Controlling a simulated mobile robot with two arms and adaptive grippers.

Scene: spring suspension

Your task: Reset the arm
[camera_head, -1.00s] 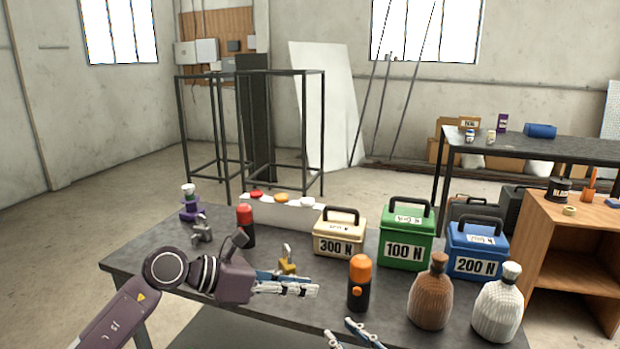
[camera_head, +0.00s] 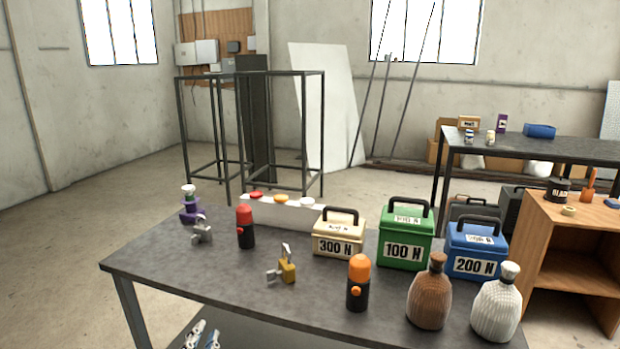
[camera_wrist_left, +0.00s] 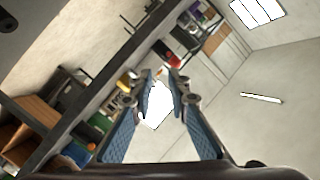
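My left gripper (camera_head: 203,338) shows only by its fingertips at the bottom left edge of the head view, low beside the front of the table (camera_head: 190,275). In the left wrist view its two blue-padded fingers (camera_wrist_left: 161,80) stand apart with nothing between them. My right gripper is not in view. The table's dark edge crosses the left wrist view at a slant. The left arm itself is out of the head view.
On the table stand a brass-and-grey part (camera_head: 286,270), an orange-topped bottle (camera_head: 358,290), a red-topped bottle (camera_head: 246,230), boxes marked 300 N (camera_head: 338,240), 100 N (camera_head: 405,245) and 200 N (camera_head: 474,258), and brown (camera_head: 429,300) and white (camera_head: 497,305) ribbed bottles.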

